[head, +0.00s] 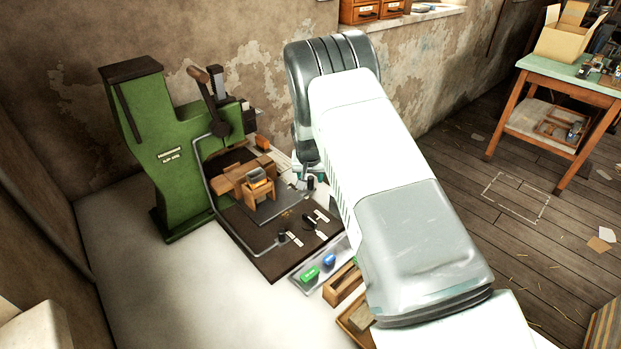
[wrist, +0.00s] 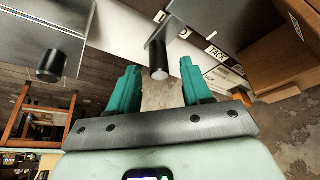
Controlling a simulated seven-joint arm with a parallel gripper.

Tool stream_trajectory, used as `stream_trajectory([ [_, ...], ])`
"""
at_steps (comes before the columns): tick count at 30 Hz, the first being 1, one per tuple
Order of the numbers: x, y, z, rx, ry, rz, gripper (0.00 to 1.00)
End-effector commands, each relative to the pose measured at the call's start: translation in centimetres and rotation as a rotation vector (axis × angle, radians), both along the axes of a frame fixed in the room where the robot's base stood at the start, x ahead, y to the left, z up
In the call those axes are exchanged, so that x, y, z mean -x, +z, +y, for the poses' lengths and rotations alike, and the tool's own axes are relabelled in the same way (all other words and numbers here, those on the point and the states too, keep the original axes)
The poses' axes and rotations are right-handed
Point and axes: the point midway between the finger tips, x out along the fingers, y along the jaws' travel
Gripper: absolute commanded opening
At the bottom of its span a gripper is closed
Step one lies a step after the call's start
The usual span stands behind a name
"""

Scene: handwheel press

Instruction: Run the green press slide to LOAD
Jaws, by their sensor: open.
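The green press (head: 172,150) stands at the left in the head view, with a lever (head: 201,82) on its upper part. A wooden fixture (head: 262,190) sits on the press's dark base board (head: 275,262). My gripper (wrist: 160,88) is open, with teal fingers apart. A dark round knob with a pale end (wrist: 158,58) shows between and just beyond the fingertips; I cannot tell whether they touch it. A white label reading TACK (wrist: 216,53) is right of the knob. I see no readable LOAD label. My arm hides most of the gripper in the head view.
Small black knobs and white labels (head: 294,238) lie along the board. A tray with a green block (head: 310,274) and a blue block (head: 329,259) is at its front edge. Another dark knob (wrist: 51,65) shows at the left in the wrist view. A bent grey rod (head: 212,190) runs beside the press.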

Motion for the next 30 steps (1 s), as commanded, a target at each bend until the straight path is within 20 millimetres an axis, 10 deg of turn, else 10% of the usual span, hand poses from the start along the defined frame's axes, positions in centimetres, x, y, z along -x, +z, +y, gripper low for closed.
stream_trajectory([
  [14,-0.66,-1.58,0.0,0.0,0.0,0.0,0.49],
  [24,-0.64,-1.57,0.0,0.0,0.0,0.0,0.0],
  [30,-0.63,-1.57,0.02,0.0,0.001,0.0,0.0],
])
